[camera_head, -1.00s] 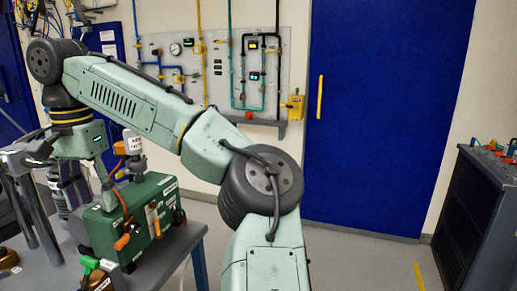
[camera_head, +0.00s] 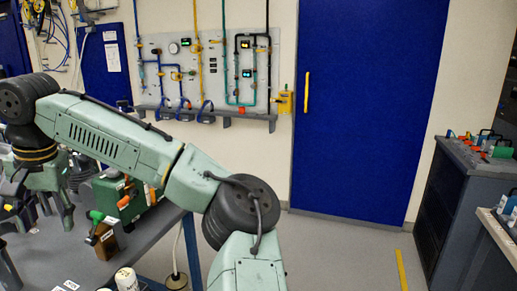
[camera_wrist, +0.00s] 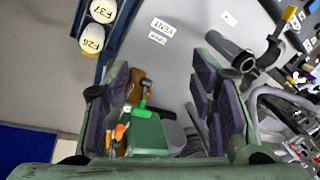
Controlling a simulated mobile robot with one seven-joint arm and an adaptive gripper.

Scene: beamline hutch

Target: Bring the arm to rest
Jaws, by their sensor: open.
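My arm reaches across the left of the head view, and my gripper (camera_head: 42,212) hangs over the grey table (camera_head: 160,228) at the left edge. In the wrist view my gripper (camera_wrist: 160,75) shows two spread fingers with purple pads and nothing held between them. Past the fingers are a green box (camera_wrist: 146,137) and a brown block with a green handle (camera_wrist: 137,88). In the head view the green box (camera_head: 142,200) stands behind the brown block (camera_head: 104,243), to the right of my gripper. I cannot tell the exact height of the fingers above the table.
White round-topped items (camera_wrist: 93,38) are at the table's blue edge. A grey pipe fitting (camera_wrist: 237,58) lies to the right in the wrist view. A blue door (camera_head: 365,110) and a pipe panel (camera_head: 205,75) are behind. Dark cabinets (camera_head: 450,210) stand right. Floor between is clear.

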